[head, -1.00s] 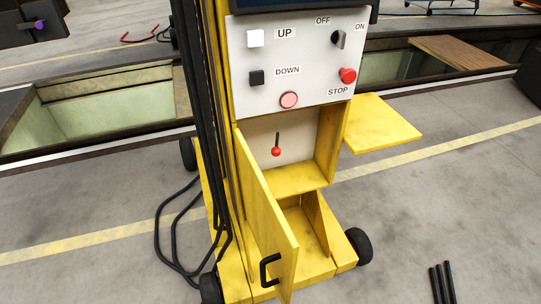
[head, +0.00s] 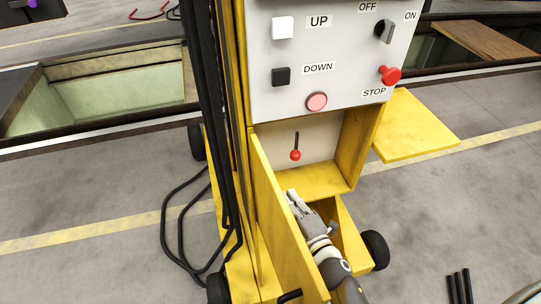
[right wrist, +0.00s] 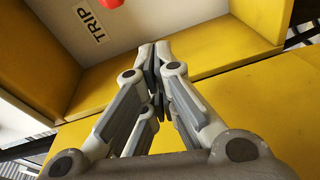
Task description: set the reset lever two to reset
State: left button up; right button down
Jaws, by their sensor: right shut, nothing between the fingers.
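The reset lever (head: 295,150) has a dark stem and a red ball knob. It hangs with the knob down inside the open compartment of the yellow lifting column. In the right wrist view the red knob (right wrist: 111,3) is cut off by the top edge, beside a TRIP label (right wrist: 84,20). My right gripper (head: 292,195) is below the lever, behind the open yellow door (head: 272,195), and apart from the knob. Its fingertips (right wrist: 155,52) are shut and empty, pointing toward the compartment. My left gripper is out of view.
Above the compartment is a grey control panel (head: 345,65) with UP and DOWN buttons, an OFF/ON switch and a red STOP knob (head: 391,75). A yellow shelf (head: 415,128) sticks out right. Black cables (head: 186,225) hang left. The compartment's lower ledge (head: 320,181) lies near my gripper.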

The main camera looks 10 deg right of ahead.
aim_at(296, 145)
jog(key=shift+w+a+r+n+t+y, duration=0.2)
jog(key=shift+r+n, duration=0.1)
jog(key=shift+r, duration=0.55)
jog(key=shift+w+a+r+n+t+y, duration=0.1)
jog(key=shift+w+r+n+t, duration=0.15)
jog(key=shift+r, duration=0.55)
jog(key=f+p+x, duration=0.1)
jog(key=x, duration=0.9)
jog(key=d, duration=0.4)
jog(key=shift+s+r+p, duration=0.2)
jog(key=shift+s+p, duration=0.05)
jog(key=shift+p, duration=0.15)
jog(key=shift+d+g, duration=0.2)
jog(key=shift+g, duration=0.05)
